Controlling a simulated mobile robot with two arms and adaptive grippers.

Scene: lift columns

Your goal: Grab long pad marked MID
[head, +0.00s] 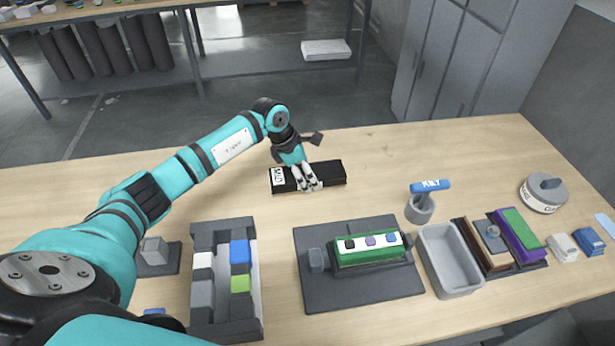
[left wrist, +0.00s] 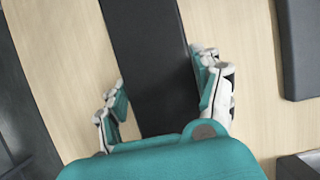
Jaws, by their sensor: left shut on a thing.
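The long black pad (head: 332,173) lies on the wooden table, past the middle fixtures. A white label at its left end carries dark letters that look like MID. My left gripper (head: 308,181) reaches down over the middle of the pad and is shut on it, hiding part of it. In the left wrist view the pad (left wrist: 150,50) runs between the two fingers of the left gripper (left wrist: 165,97). I cannot tell any clear gap under the pad. My right gripper is not in view.
A dark fixture (head: 310,289) with a green block stands nearer. A block tray (head: 226,328) is left of it. A grey bin (head: 431,262), a cup with a blue-handled tool (head: 430,186) and a round grey weight (head: 543,197) are right. The table behind the pad is clear.

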